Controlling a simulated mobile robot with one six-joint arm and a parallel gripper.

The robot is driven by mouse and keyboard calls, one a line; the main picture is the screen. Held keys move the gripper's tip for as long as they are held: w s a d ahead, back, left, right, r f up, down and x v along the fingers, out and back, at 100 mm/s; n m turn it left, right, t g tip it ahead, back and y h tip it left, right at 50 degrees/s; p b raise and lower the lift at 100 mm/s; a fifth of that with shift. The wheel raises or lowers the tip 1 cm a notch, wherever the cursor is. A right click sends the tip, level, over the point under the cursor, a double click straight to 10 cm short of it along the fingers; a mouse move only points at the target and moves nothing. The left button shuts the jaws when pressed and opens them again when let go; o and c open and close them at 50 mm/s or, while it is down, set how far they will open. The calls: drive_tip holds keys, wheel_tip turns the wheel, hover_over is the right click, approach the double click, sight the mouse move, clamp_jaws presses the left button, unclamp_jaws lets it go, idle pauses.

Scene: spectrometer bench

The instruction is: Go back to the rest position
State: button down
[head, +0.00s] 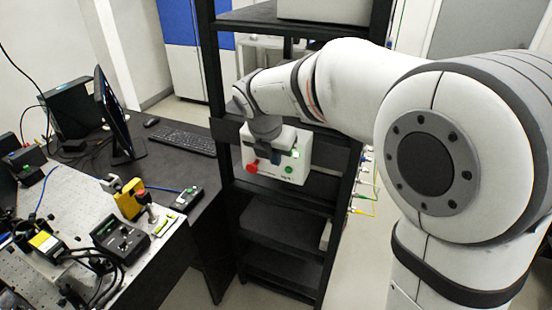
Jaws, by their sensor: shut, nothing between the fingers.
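My white arm reaches from the right across the front of the black rack (216,95). My gripper (275,157) hangs at its end, pointing down, small and dark in this view. It is shut with nothing held. Behind it shows a white control box (300,160) with a red button at its lower left and a green button at its lower right. The gripper covers the middle of the box. I cannot tell whether they touch.
An optical bench (80,215) with several instruments and cables stands at the left. A black desk with a monitor (118,115) and a keyboard (182,139) is behind it. Colored cables (362,205) stick out at the rack's right side. Some bare floor shows beside the rack.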

idle(0.4)
drive_tip(key=s+d+f+m, duration=0.1)
drive_tip(key=s+d+m, duration=0.8)
drive_tip(key=m, duration=0.7)
drive_tip(key=s+d+f+m+y, duration=0.1)
drive_tip(key=s+d+m, duration=0.8)
drive_tip(key=s+m, duration=0.4)
drive_tip(key=m, duration=0.3)
drive_tip(key=shift+s+f+g+y+b, duration=0.2)
drive_tip(key=shift+g+y+b, duration=0.1)
drive_tip(key=shift+g, duration=0.1)
